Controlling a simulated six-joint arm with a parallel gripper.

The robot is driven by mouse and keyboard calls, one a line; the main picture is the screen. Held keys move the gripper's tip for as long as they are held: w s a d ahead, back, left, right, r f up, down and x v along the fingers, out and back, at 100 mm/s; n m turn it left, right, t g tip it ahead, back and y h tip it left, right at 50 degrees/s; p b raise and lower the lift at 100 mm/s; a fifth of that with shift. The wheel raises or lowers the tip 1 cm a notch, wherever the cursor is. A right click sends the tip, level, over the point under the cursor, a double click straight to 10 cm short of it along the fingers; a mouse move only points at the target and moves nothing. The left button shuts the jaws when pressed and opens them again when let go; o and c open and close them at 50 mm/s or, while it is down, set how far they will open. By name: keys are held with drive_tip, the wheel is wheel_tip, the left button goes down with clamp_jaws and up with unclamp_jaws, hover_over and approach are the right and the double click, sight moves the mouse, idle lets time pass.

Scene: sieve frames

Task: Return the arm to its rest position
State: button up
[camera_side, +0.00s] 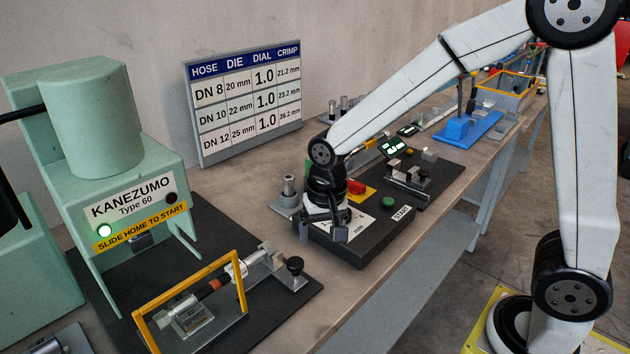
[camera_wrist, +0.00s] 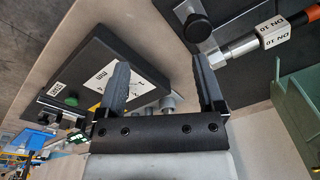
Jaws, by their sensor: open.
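My gripper (camera_side: 322,228) hangs at the end of my white arm, above the bench beside a black station with a green button (camera_side: 388,202). In the wrist view my gripper (camera_wrist: 160,90) has its two dark fingers wide apart, with nothing held between them. Beyond the fingers the wrist view shows the black station (camera_wrist: 100,60) on the left and a hose fitting with a white DN 10 tag (camera_wrist: 262,38) on the right. How high the fingertips are above the bench is hard to tell.
The green KANEZUMO press (camera_side: 100,150) stands at left, with a yellow-framed slide (camera_side: 190,290) in front. A hose chart (camera_side: 245,95) leans on the wall. A blue fixture (camera_side: 468,128) and a yellow-edged bin (camera_side: 510,90) stand farther along the bench. The floor at right is largely open.

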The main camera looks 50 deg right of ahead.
drive_tip(key=s+d+f+n+t, duration=0.1)
drive_tip(key=s+d+f+n, duration=0.1)
drive_tip(key=s+d+n, duration=0.3)
drive_tip(key=s+n, duration=0.1)
drive_tip(key=s, duration=0.3)
drive_tip(key=shift+d+f+t, duration=0.25)
drive_tip(key=shift+d+t, duration=0.05)
drive_tip(key=shift+d, duration=0.05)
drive_tip(key=shift+o, duration=0.2)
idle(1.0)
